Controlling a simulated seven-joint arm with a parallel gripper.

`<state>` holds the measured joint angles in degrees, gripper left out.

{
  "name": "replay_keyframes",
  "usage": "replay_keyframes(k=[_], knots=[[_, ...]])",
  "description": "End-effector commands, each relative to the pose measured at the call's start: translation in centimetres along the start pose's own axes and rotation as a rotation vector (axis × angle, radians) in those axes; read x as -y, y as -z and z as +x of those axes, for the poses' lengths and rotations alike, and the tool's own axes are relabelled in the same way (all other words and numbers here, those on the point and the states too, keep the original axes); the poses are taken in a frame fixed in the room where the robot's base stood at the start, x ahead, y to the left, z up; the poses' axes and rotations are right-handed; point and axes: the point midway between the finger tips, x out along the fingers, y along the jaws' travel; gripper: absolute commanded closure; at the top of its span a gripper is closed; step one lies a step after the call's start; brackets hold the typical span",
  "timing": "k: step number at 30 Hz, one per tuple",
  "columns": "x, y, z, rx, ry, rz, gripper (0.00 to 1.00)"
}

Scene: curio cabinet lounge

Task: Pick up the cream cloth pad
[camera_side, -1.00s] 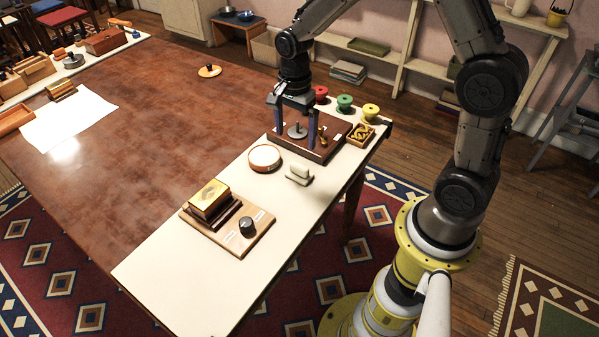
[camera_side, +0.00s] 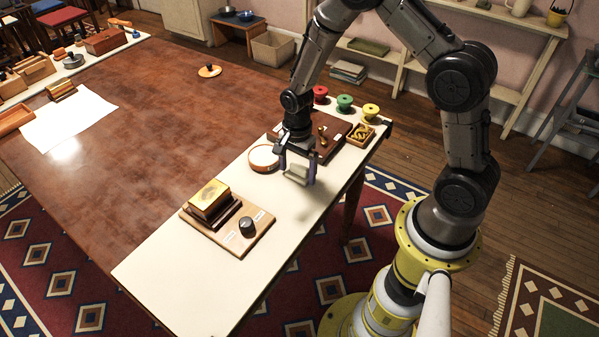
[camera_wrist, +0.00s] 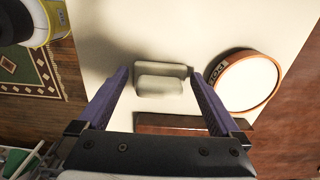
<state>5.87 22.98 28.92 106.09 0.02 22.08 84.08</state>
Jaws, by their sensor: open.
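The cream cloth pad (camera_wrist: 160,86) lies on the pale strip of the table. In the wrist view it shows between the two finger tips, apart from both, with a raised part on a flatter one. In the side view the pad (camera_side: 297,178) is partly hidden behind my gripper. My gripper (camera_side: 298,173) points down over the pad, open and empty, with a finger on either side. The fingers (camera_wrist: 158,76) also show in the wrist view. How high the tips are above the table is hard to tell.
A round wooden-rimmed dish (camera_side: 263,158) stands close left of my gripper. A dark wooden board (camera_side: 331,142) is behind, with red, green and yellow spools (camera_side: 344,103) beyond. A board with a gold-topped block (camera_side: 208,199) lies front left. The front of the pale strip is clear.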

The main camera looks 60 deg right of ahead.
Motion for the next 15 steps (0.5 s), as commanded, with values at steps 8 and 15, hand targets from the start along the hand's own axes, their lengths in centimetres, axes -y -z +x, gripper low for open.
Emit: replay_keyframes(k=[8, 15], knots=[[0.04, 0.0, 0.17, 0.0, 0.001, 0.0, 0.05], [0.04, 0.0, 0.14, 0.0, 0.001, 0.0, 0.49]])
